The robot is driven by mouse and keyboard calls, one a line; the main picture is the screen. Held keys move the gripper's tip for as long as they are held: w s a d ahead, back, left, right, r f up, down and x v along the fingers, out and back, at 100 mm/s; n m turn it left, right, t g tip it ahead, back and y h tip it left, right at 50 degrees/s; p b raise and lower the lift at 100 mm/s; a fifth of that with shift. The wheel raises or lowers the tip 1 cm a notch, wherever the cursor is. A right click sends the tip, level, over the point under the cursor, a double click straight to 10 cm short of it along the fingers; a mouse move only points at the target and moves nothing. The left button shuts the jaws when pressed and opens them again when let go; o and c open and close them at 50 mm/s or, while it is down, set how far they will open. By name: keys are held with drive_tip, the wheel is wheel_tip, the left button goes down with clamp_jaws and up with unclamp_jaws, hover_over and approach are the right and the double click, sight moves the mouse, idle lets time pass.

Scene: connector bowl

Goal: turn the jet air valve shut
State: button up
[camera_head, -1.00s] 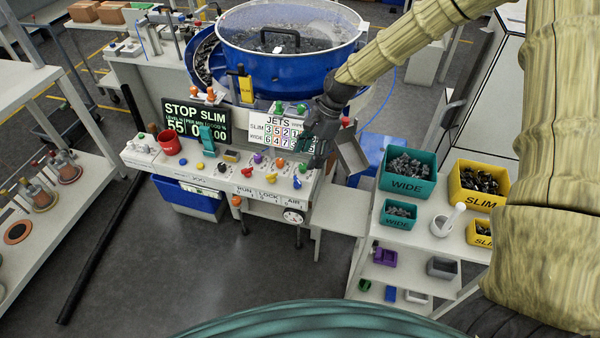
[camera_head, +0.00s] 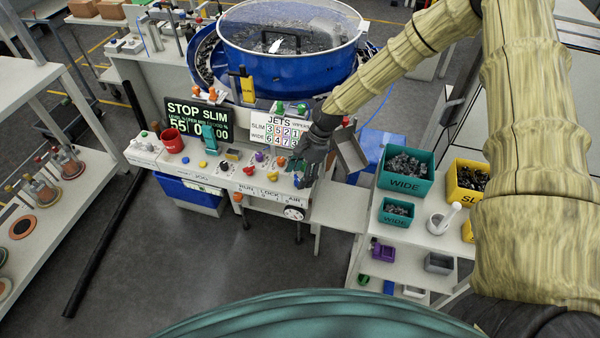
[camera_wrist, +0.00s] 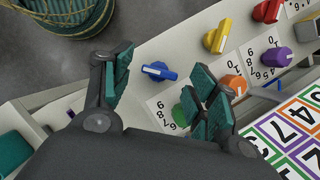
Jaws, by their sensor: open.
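The jet air valve appears to be the blue knob with a pale bar handle (camera_wrist: 158,71), at the end of the red and yellow knobs on the sloped panel. The AIR label (camera_head: 293,201) is on the panel's front at right. My gripper (camera_wrist: 165,88) is open and empty, with the blue knob between its two teal-padded fingers in the wrist view. I cannot tell how far above the knob the fingertips are. In the head view my gripper (camera_head: 305,168) is over the panel's right end and largely covers that spot.
Close by are a yellow knob (camera_wrist: 216,38), a red knob (camera_wrist: 268,10), a green knob (camera_wrist: 186,110) and an orange knob (camera_wrist: 234,84). The JETS board (camera_head: 280,130) stands behind. A metal chute (camera_head: 350,150) is just right of my gripper. A blue-rimmed bowl (camera_head: 290,60) is behind.

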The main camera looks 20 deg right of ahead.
drive_tip(key=shift+a+f, duration=0.1)
drive_tip(key=shift+f, duration=0.05)
drive_tip(key=c, duration=1)
